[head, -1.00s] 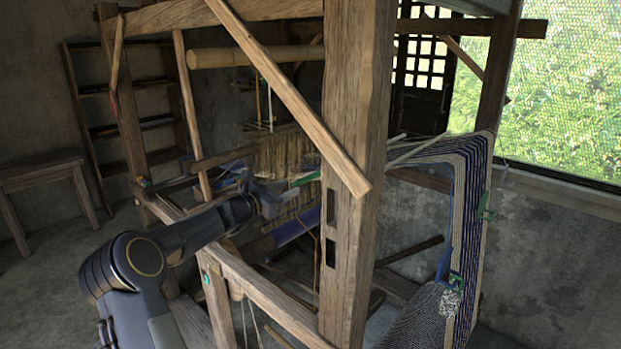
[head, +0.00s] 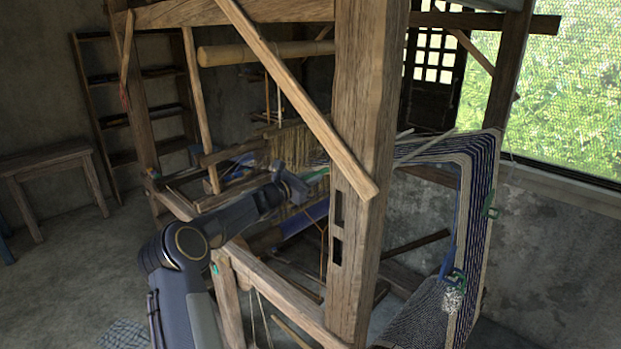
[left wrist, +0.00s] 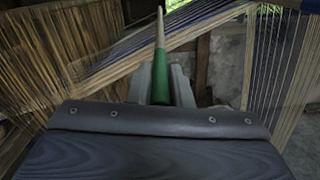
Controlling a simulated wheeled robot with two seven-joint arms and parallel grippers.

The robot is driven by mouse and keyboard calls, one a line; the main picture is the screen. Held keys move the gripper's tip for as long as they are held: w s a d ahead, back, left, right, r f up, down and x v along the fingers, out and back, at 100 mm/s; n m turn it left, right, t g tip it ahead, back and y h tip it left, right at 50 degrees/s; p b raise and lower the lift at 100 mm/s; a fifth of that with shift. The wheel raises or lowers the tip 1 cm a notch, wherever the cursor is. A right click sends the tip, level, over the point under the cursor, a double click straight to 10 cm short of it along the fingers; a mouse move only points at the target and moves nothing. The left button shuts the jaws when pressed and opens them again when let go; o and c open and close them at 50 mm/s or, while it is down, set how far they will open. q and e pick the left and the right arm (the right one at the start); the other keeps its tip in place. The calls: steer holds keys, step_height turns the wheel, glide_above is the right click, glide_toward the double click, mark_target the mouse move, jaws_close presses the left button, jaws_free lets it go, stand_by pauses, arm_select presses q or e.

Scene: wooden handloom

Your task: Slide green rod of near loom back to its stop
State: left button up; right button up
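The green rod (left wrist: 160,80) shows in the left wrist view, with a pale pointed end that runs away from me between the threads. In the head view only a small green part of it (head: 315,176) shows, beside the thick front post; the rest is hidden by my gripper or the threads. My left gripper (head: 296,187) is inside the loom frame, left of the post. In the left wrist view its grey fingers (left wrist: 162,72) lie close on both sides of the green part and appear shut on it. My right gripper is in neither view.
The wooden post (head: 362,160) and a slanted brace (head: 300,100) stand close to the gripper's right. A lower rail (head: 270,285) runs beneath my arm. Striped warp threads (head: 470,190) hang at the right. A stool (head: 45,165) stands at the far left.

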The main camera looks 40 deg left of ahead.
arm_select(q)
jaws_close()
steer(key=shift+d, duration=0.1)
steer(key=s+d+r+b, duration=0.1)
steer(key=d+r+b, duration=0.3)
steer(key=d+b, duration=0.5)
steer(key=d, duration=0.4)
steer(key=shift+d, duration=0.15)
steer(key=shift+r, duration=0.1)
steer(key=shift+o, duration=2.4)
jaws_free()
steer(key=shift+d+r, duration=0.1)
steer(key=shift+d, duration=0.1)
steer(key=shift+a, duration=0.1)
steer(key=shift+s, duration=0.1)
